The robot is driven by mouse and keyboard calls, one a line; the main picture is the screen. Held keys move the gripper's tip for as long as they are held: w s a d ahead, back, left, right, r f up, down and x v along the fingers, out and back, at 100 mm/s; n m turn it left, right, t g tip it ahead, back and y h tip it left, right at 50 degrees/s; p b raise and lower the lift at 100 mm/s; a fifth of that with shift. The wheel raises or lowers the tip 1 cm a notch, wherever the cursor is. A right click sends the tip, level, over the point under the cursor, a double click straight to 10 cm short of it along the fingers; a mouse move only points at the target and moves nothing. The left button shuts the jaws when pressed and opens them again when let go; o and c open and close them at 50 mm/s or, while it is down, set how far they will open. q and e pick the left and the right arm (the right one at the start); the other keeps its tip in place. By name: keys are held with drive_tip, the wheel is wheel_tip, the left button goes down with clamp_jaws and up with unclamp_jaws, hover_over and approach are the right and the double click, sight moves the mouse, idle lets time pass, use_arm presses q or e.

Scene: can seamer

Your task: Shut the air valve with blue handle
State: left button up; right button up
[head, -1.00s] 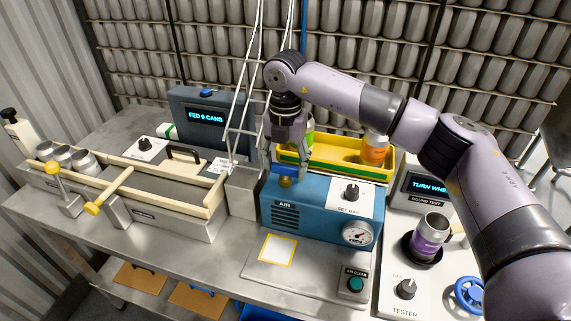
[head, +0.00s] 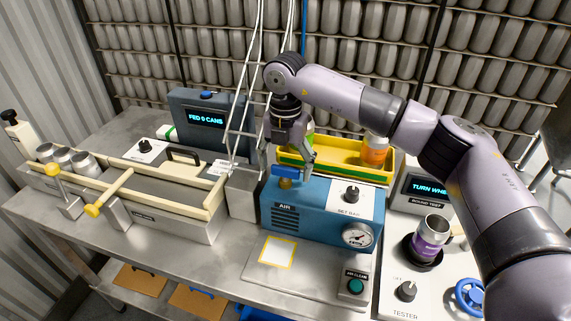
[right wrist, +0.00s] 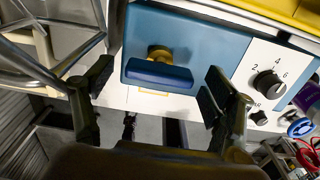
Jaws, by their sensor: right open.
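The air valve's blue handle (head: 285,171) sits on a brass stem on top of the blue box marked AIR (head: 310,209). In the right wrist view the blue handle (right wrist: 158,75) lies lengthwise across the picture, with its brass stem behind it. My right gripper (head: 290,163) is open just above the handle. In the right wrist view its two fingers (right wrist: 156,86) stand wide apart, one off each end of the handle, with gaps between. My left gripper is not in view.
The AIR box also carries a black SET BAR knob (head: 351,194) and a pressure gauge (head: 358,235). A yellow tray (head: 345,168) with cans stands behind it. A white wire frame (head: 239,128) rises close at the left. A tester with a purple-labelled can (head: 431,236) stands right.

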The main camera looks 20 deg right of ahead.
sight(286, 168)
drive_tip(key=shift+r, duration=0.1)
wheel_tip(286, 168, up, 12)
idle(0.4)
idle(0.4)
